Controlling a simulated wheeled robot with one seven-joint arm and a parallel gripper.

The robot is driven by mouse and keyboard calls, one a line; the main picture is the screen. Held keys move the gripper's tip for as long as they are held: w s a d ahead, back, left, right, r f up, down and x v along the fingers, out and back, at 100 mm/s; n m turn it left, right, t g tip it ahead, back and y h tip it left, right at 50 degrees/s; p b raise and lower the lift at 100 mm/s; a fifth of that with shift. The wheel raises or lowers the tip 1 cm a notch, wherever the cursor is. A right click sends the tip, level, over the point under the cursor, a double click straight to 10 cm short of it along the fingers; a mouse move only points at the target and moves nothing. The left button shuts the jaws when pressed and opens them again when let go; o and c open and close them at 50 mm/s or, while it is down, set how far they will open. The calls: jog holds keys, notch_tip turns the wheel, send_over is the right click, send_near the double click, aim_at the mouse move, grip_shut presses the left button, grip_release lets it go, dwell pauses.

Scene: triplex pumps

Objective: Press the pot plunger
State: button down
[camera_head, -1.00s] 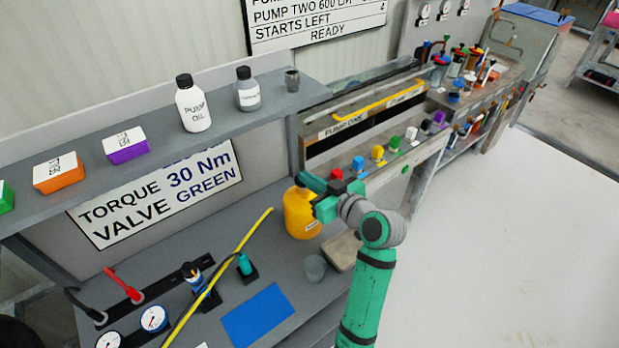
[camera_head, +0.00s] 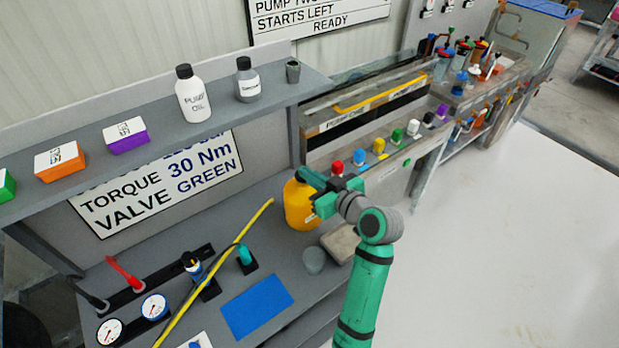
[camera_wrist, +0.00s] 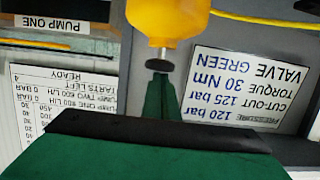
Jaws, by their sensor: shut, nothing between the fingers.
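The yellow pot (camera_head: 297,208) stands on the grey bench in the head view, and its top is hidden behind my gripper (camera_head: 305,177). In the wrist view, which is turned upside down, the yellow pot (camera_wrist: 166,18) is at the top. Its plunger, a short metal rod with a dark knob (camera_wrist: 159,65), points toward my gripper. My gripper (camera_wrist: 161,80) is shut and empty, with its green fingertips right at the knob. I cannot tell whether they touch it.
A grey cup (camera_head: 314,261) and a flat beige block (camera_head: 340,243) sit beside the pot. A yellow hose (camera_head: 222,256) runs left of it. The shelf (camera_head: 275,97) with bottles is behind. A blue mat (camera_head: 260,306) lies in front.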

jog(key=r+v, duration=0.2)
jog(key=v, duration=0.8)
jog(key=shift+r, duration=0.35)
